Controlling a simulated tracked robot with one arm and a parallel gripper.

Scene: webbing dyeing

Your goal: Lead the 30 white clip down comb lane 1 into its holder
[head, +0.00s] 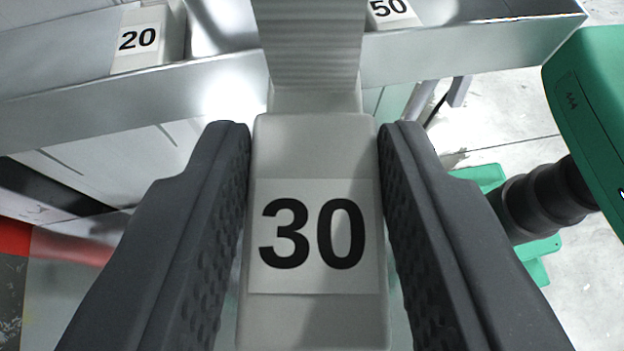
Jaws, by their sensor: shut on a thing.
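The white clip (318,150) with a "30" label is in the middle of the head view. My gripper (315,140) is shut on it, with a dark ridged finger against each side. A pale webbing strap (308,45) runs from the clip's far end up out of the top of the view, over a shiny metal rail (455,57). Comb lane 1 and the holder cannot be made out for sure in this view.
Blocks labelled "20" (150,40) and "50" (392,12) sit at the metal rail, left and right of the strap. A green machine part (592,110) with a black ribbed joint (540,203) stands close at the right. Pale floor (500,125) shows beyond.

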